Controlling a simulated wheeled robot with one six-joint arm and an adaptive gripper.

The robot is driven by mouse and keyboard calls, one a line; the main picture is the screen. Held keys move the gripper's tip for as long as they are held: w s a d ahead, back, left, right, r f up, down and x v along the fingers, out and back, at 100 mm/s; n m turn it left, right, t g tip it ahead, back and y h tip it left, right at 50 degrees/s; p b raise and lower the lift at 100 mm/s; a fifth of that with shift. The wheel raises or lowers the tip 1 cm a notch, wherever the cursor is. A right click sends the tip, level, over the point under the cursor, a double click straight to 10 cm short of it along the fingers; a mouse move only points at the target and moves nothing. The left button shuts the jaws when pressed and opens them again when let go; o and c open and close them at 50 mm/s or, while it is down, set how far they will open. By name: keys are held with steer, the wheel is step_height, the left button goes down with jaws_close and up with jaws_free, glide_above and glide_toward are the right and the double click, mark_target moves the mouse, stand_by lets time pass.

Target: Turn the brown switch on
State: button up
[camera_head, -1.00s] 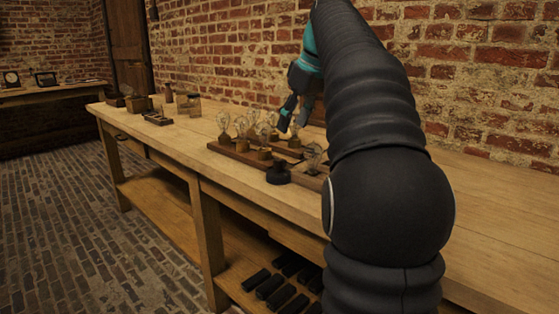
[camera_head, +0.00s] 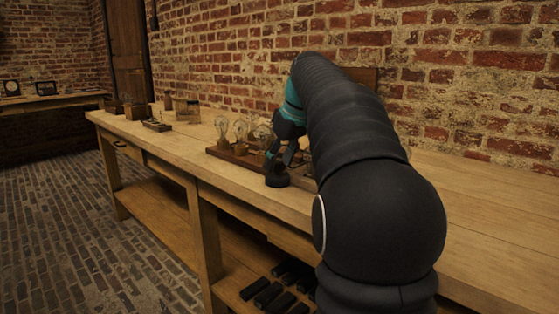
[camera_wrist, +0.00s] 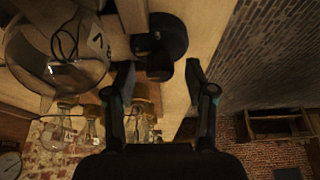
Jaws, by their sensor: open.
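My gripper (camera_head: 274,158) is low over the front part of the bench, beside the bulb board. In the wrist view its two dark fingers (camera_wrist: 161,78) are apart with nothing held between them. A round black piece (camera_head: 277,180) sits at the board's front edge, just below the fingers. It also shows in the wrist view (camera_wrist: 166,38), just beyond the fingertips, with a small brown block against it. I cannot tell for certain which part is the brown switch, nor its setting. My arm hides the right part of the board.
Glass bulbs (camera_head: 241,131) stand on the wooden board (camera_head: 226,154) to the left of my gripper. A large glass bulb (camera_wrist: 55,50) with a number tag is close by in the wrist view. Small wooden items (camera_head: 157,125) stand at the bench's far end. The bench (camera_head: 160,141) between is clear.

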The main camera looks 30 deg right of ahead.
jaws_close()
steer(key=shift+m, duration=0.3)
steer(key=m+p, duration=0.1)
steer(key=m+h+p, duration=0.1)
steer(key=m, duration=0.1)
steer(key=shift+a+r+m+h, duration=0.15)
steer(key=shift+m+h, duration=0.15)
steer(key=m+h+p, duration=0.1)
steer(key=m, duration=0.1)
steer(key=m+h+p, duration=0.1)
steer(key=m, duration=0.2)
steer(key=shift+a+p, duration=0.1)
steer(key=shift+p, duration=0.2)
steer(key=m+g+h+p, duration=0.1)
steer(key=m, duration=0.3)
steer(key=shift+w+m, duration=0.15)
steer(key=shift+m, duration=0.25)
steer(key=shift+m+g+h, duration=0.5)
steer(key=shift+m+g, duration=0.3)
steer(key=shift+m, duration=1)
